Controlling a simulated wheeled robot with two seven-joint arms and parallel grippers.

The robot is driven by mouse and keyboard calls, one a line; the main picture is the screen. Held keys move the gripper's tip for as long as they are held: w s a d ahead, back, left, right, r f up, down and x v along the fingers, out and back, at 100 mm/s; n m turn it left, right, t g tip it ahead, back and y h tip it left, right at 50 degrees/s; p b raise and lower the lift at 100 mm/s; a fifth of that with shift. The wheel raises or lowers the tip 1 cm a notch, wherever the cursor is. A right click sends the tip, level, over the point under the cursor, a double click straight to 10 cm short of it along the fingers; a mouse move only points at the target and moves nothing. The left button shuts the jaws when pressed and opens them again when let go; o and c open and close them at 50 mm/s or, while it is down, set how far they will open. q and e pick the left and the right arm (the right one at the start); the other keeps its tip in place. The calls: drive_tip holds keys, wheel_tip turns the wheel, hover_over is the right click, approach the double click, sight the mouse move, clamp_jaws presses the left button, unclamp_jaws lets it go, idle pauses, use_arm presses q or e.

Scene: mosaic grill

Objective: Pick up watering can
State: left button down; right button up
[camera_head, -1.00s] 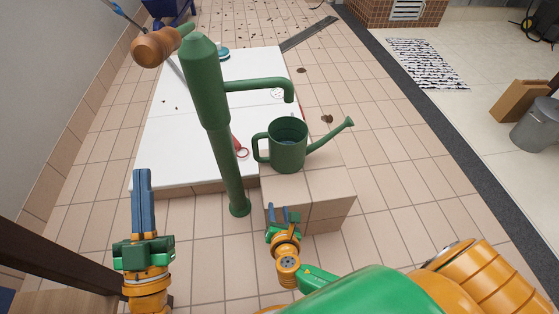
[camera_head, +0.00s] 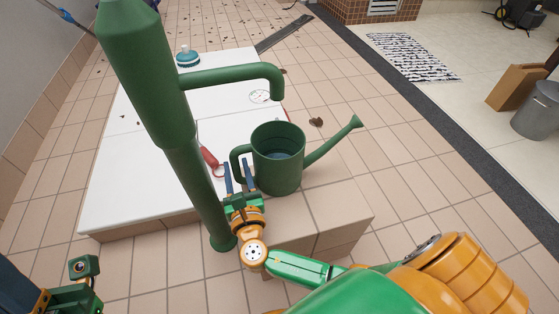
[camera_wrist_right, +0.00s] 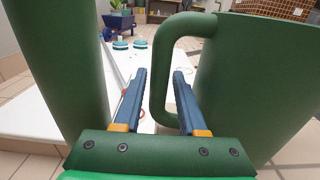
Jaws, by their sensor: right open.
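The green watering can (camera_head: 280,168) stands upright on a tiled block, with its spout to the right and its handle (camera_head: 238,160) to the left, below the green pump's spout. My right gripper (camera_head: 239,176) is open at the lower part of the handle. In the right wrist view the handle (camera_wrist_right: 163,75) shows ahead, by the right finger, with the can body (camera_wrist_right: 255,80) to the right; the gripper (camera_wrist_right: 158,100) holds nothing. I cannot tell whether the handle lies fully between the fingers. Only part of my left arm shows at the lower left; its fingertips are out of view.
The green pump (camera_head: 150,80) stands close left of my right gripper, and its post (camera_wrist_right: 60,65) fills the left of the wrist view. The tiled block (camera_head: 325,215) bears the can. A white slab (camera_head: 130,150) lies behind, with a red-handled tool (camera_head: 209,157) on it.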

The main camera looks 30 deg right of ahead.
drive_tip(key=x, duration=0.3)
drive_tip(key=shift+w+b, duration=0.2)
drive_tip(key=shift+b, duration=0.2)
clamp_jaws()
idle(1.0)
